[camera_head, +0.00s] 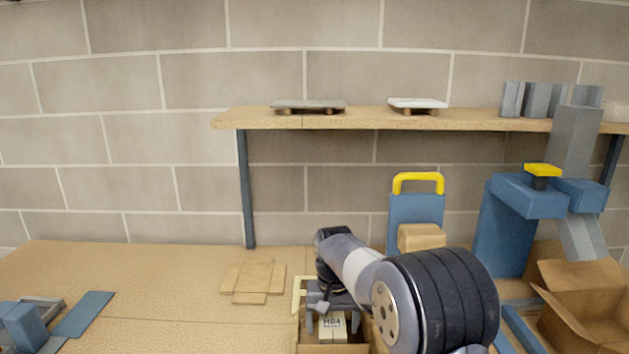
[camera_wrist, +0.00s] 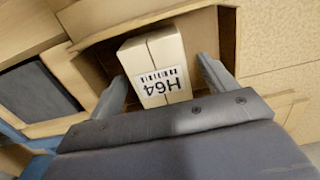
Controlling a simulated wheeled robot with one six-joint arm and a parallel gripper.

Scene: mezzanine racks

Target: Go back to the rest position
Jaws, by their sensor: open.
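My gripper (camera_wrist: 162,92) is open, its two fingers apart on either side of a pale box with an "H64" label and barcode (camera_wrist: 157,68). The box stands inside an open brown carton (camera_wrist: 231,40). I cannot tell whether the fingers touch the box. In the head view the labelled box (camera_head: 332,328) shows below my gripper (camera_head: 327,322), in the carton (camera_head: 333,349) at the bottom centre. My arm comes in from the lower right and hides part of the carton.
A wooden shelf (camera_head: 400,122) spans the back, bearing two small platforms. A blue stand with a yellow handle (camera_head: 418,212) and a blue machine (camera_head: 505,230) stand right. An open carton (camera_head: 585,310) is at far right. Flat boards (camera_head: 253,279) lie left; the bench (camera_head: 130,275) has free room there.

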